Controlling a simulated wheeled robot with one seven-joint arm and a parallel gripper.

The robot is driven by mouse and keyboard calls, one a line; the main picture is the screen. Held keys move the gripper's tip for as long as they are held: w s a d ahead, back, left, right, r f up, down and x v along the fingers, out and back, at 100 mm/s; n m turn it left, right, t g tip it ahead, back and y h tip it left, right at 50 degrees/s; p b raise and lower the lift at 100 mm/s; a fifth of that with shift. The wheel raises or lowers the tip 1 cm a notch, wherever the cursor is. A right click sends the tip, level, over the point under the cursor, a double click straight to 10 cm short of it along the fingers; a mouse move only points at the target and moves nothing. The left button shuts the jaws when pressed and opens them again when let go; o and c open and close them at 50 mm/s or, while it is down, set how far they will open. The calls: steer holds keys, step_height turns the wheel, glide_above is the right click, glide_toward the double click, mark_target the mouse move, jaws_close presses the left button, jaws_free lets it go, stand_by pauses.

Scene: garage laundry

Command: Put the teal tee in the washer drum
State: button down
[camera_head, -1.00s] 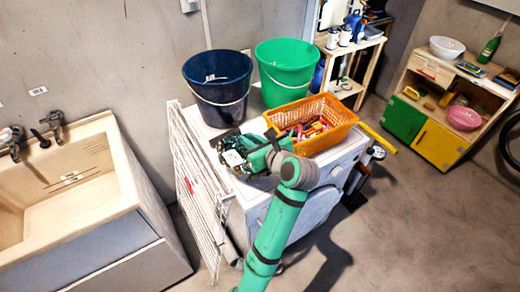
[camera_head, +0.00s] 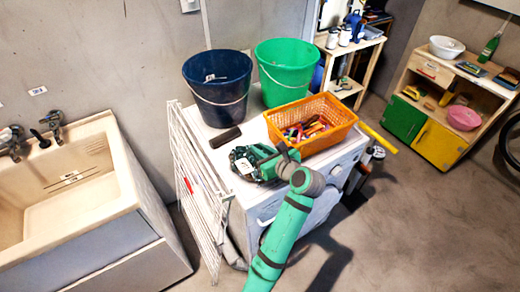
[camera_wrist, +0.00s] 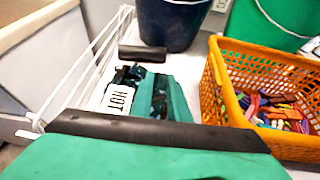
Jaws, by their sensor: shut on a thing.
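My gripper (camera_head: 252,162) is above the left part of the washer's top, left of the orange basket. It is shut on a dark teal, crumpled bundle (camera_head: 241,168), which looks like the teal tee. In the wrist view the dark patterned bundle (camera_wrist: 128,74) shows beside a white label with black letters, and the fingertips are mostly hidden. The white washer (camera_head: 222,168) stands in the middle of the head view, its front facing lower right. My arm covers part of the front, and I cannot see into the drum.
An orange basket (camera_head: 338,112) of colourful small things, a navy bucket (camera_head: 218,92), a green bucket (camera_head: 286,70) and a dark bar (camera_head: 225,138) are on the washer. A white drying rack (camera_head: 200,185) stands at its left, by the sink (camera_head: 70,185). Floor at the right is open.

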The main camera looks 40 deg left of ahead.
steer(key=c, duration=1.7)
jaws_free()
steer(key=shift+f, duration=0.15)
steer(key=shift+s+d+r, duration=0.1)
steer(key=shift+d+r, duration=0.15)
steer(key=v, duration=1.1)
steer(key=shift+s+d+r, duration=0.15)
steer(key=shift+d, duration=0.05)
